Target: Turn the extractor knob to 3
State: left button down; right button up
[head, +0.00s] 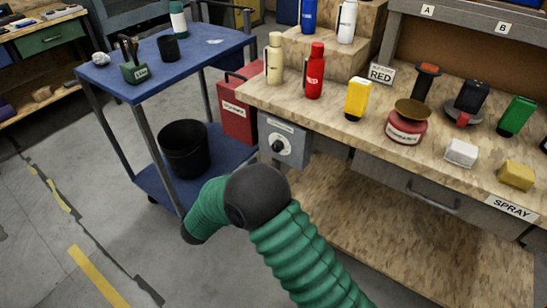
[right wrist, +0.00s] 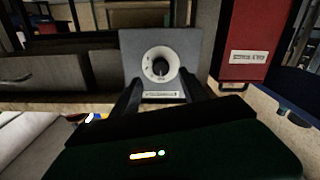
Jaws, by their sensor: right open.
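The extractor knob (head: 278,146) is a small dark knob on a pale round dial, on the front of a grey box (head: 299,150) under the bench edge. In the right wrist view the dial (right wrist: 151,60) with its dark knob (right wrist: 161,69) faces me, seemingly upside down; its numbers and setting are too small to read. My right gripper (right wrist: 162,78) is open, its dark fingers either side of the knob's direction and seemingly short of it. In the head view my green right arm covers the space below the box; its fingers are not clear. My left gripper is out of view.
A red cabinet (head: 238,112) stands left of the grey box. A blue trolley (head: 215,172) with a black bin (head: 184,148) is further left. The bench (head: 335,118) above holds bottles and sprays; a wooden lower shelf (head: 400,245) lies below.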

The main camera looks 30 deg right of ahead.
aim_at(275, 149)
jog(key=b+x, duration=0.1)
jog(key=x, duration=0.5)
jog(key=shift+w+b, duration=0.2)
jog(key=shift+b, duration=0.2)
jog(key=shift+w+d, duration=0.1)
jog(key=shift+d, duration=0.4)
jog(key=shift+a+r, duration=0.1)
grip_shut()
